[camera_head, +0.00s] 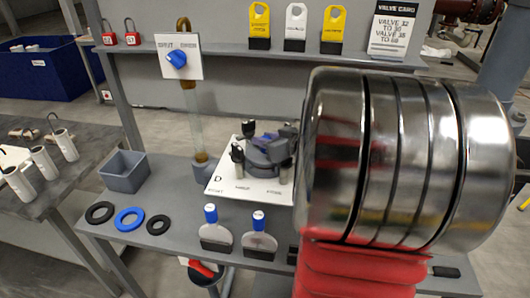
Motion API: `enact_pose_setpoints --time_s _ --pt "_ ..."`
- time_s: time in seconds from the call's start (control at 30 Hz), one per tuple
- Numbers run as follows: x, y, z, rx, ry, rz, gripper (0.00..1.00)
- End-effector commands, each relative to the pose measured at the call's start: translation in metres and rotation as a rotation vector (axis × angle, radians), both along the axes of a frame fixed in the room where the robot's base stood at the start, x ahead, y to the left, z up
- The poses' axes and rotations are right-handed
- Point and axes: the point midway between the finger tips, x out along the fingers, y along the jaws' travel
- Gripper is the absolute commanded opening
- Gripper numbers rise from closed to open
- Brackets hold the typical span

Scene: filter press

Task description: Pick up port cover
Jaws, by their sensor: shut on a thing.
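I cannot make out my gripper in the head view.
Black and blue rings (129,218) and a grey bin (123,171) are on the left of the bench. Two blue-topped handles (212,228) are at the front edge. A glass tube (195,125) rises behind. Tags (260,25) and red padlocks (132,34) line the shelf above.

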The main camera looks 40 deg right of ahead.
Motion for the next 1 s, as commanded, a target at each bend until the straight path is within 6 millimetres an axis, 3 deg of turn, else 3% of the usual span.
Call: enact_pose_setpoints --time_s 0.47,1.0 --pt "0.001 0.0 0.012 -0.003 -0.003 0.001 0.0" --pt "0.001 0.0 0.091 -0.004 -0.003 0.002 0.0"
